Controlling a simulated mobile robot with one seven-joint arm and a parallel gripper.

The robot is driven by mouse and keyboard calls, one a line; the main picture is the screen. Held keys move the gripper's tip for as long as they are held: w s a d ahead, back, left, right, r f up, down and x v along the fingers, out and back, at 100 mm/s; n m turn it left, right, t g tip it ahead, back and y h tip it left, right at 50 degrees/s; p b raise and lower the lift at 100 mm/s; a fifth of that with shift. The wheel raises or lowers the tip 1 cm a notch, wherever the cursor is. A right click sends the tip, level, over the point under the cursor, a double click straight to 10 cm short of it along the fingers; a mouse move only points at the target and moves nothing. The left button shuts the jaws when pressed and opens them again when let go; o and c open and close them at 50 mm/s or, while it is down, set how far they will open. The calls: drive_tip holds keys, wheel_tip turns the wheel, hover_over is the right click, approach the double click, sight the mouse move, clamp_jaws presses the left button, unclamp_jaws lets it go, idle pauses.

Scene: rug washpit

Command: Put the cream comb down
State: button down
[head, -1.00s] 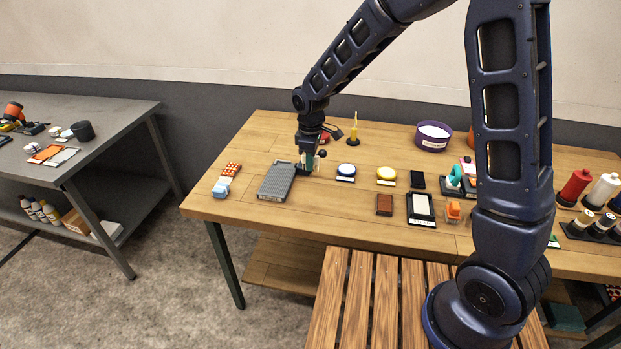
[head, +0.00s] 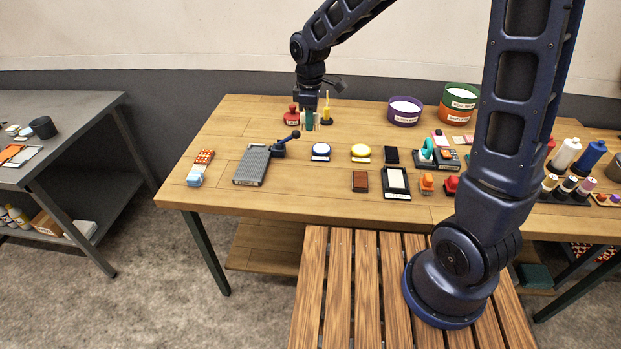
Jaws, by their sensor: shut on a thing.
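My gripper (head: 313,121) hangs pointing down over the back left part of the wooden table (head: 240,118). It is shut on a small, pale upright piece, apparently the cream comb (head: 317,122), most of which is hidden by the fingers. I cannot tell whether the comb's lower end touches the table top. The gripper is between a red object (head: 291,115) on its left and a yellow upright tool on a dark base (head: 326,110) close on its right.
A grey ribbed board (head: 251,165) with a dark blue handled part (head: 286,145) lies in front of the gripper. A blue-and-white round item (head: 321,151) and a yellow one (head: 360,152) stand to the right. Bare wood lies left of the red object. A purple tub (head: 404,111) stands behind.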

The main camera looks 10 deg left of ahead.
drive_tip(key=shift+d+f, duration=0.25)
drive_tip(key=shift+f, duration=0.05)
wheel_tip(320, 180, down, 19)
drive_tip(key=shift+f, duration=0.2)
drive_tip(key=shift+f, duration=0.1)
idle(0.3)
drive_tip(key=c, duration=1.4)
unclamp_jaws()
drive_tip(key=shift+o, duration=0.2)
wheel_tip(320, 180, up, 12)
drive_tip(key=shift+r, duration=0.2)
